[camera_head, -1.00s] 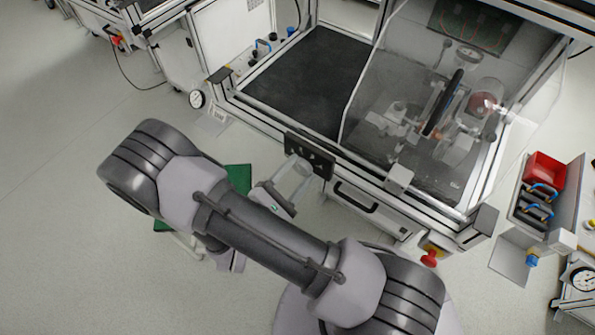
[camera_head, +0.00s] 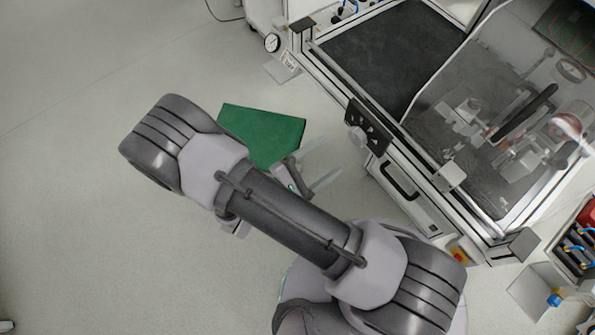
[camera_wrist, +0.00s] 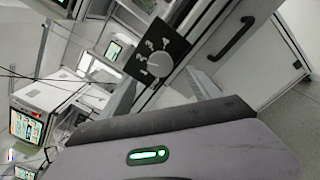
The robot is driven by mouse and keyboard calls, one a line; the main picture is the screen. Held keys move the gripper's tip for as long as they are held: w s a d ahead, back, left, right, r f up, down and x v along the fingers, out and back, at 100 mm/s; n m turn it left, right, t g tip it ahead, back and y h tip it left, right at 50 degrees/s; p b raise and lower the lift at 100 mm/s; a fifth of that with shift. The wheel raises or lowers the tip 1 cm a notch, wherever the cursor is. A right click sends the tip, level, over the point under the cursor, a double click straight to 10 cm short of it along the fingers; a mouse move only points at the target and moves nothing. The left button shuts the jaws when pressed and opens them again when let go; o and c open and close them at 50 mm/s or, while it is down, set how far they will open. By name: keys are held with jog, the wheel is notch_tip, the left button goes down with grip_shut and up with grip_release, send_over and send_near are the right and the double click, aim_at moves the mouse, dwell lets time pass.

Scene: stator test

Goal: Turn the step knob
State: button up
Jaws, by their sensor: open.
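The step knob (camera_head: 357,137) is a round grey knob on a black panel (camera_head: 371,124) on the front frame of the test bench. In the wrist view the knob (camera_wrist: 160,65) faces me, with white marks around it on the panel (camera_wrist: 150,45). My gripper (camera_head: 325,162) is open and empty. It is in front of the bench, a short gap from the knob. In the wrist view its pale, see-through fingers (camera_wrist: 165,92) stand apart, just below the knob in the picture. The knob is not between them.
The bench has a clear cover (camera_head: 460,90) and a drawer handle (camera_head: 397,184) right of the panel. A green plate (camera_head: 262,135) is on the floor side, behind my arm. A yellow-and-red button (camera_head: 459,256) is at the bench's lower right. Open floor is at left.

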jog(key=p+v, duration=0.1)
jog(key=v, duration=0.8)
jog(key=s+d+r+m+g+y, duration=0.1)
jog(key=d+r+m+y, duration=0.4)
jog(key=r, duration=0.9)
jog(key=s+d+r+m+g+y, duration=0.1)
jog(key=d+r+m+g+y, duration=0.2)
jog(key=r+m+y, duration=0.8)
notch_tip(320, 180, up, 4)
jog(key=d+m, duration=0.2)
jog(key=m, duration=0.3)
jog(key=shift+d+m+g+y, duration=0.3)
jog(key=shift+g, duration=0.1)
